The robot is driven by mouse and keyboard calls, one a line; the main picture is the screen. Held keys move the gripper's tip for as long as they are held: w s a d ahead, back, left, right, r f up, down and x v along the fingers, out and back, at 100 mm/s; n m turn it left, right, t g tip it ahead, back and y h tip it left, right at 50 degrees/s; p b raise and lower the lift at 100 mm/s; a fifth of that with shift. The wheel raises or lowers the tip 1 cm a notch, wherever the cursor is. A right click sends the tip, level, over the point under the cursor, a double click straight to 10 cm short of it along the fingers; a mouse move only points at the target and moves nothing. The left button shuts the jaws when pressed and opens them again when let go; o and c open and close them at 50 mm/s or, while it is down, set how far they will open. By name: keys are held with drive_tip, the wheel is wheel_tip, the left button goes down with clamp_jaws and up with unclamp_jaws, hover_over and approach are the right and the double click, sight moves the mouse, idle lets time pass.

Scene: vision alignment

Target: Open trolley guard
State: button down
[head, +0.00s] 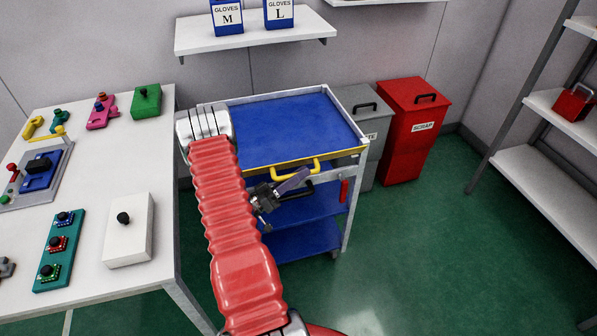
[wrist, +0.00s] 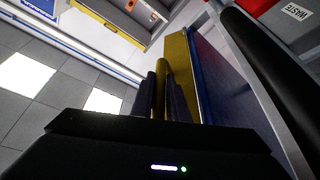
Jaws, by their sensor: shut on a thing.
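The blue-topped trolley (head: 290,125) stands right of the table. Its yellow guard (head: 345,155) runs along the front edge of the top tray, upright, with a yellow handle (head: 316,163) on its front. My gripper (head: 297,178) is at the handle, in front of the guard. In the wrist view the dark fingers of my gripper (wrist: 160,95) are shut on the yellow handle (wrist: 160,78), beside the yellow guard (wrist: 178,70). My red sleeved arm hides the left part of the guard and the trolley's left side.
A white table (head: 90,190) with coloured parts and fixtures stands at the left. A grey bin (head: 372,135) and a red scrap bin (head: 412,130) stand behind the trolley at right. A shelf rack (head: 545,185) is at far right. Green floor is clear in front.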

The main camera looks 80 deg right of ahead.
drive_tip(key=shift+a+f+m+g+y, duration=0.1)
drive_tip(key=shift+f+m+g+y, duration=0.15)
drive_tip(key=shift+m, duration=0.45)
drive_tip(key=shift+f+m+g+y, duration=0.15)
drive_tip(key=shift+m+g+y, duration=0.15)
drive_tip(key=shift+m, duration=0.4)
drive_tip(key=c, duration=1.7)
unclamp_jaws()
drive_tip(key=shift+r, duration=0.15)
